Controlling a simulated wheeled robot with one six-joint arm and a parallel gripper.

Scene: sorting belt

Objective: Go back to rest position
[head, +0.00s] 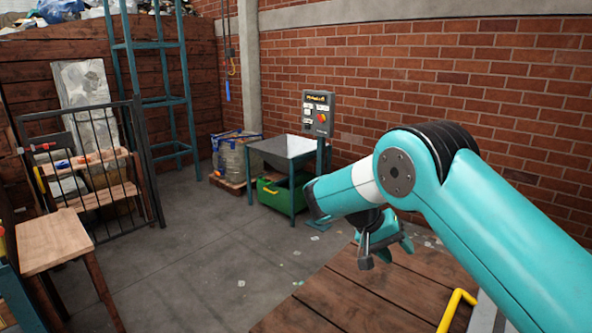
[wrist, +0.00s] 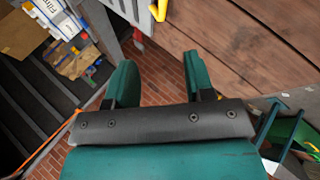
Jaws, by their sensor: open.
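My gripper (head: 384,254) hangs from my teal arm at right of centre in the head view, over the brown wooden planks (head: 352,293). Its two fingers are spread apart with nothing between them. In the wrist view my gripper (wrist: 161,62) shows two teal fingers with a clear gap, brick and the edge of the planks showing beyond. No object is held or touching the fingers.
A metal table (head: 290,146) with a green bin (head: 284,194) below and a control panel (head: 318,113) stand by the brick wall. A wooden table (head: 52,240) and a black gate (head: 90,165) are at left. The concrete floor (head: 190,255) between is mostly clear.

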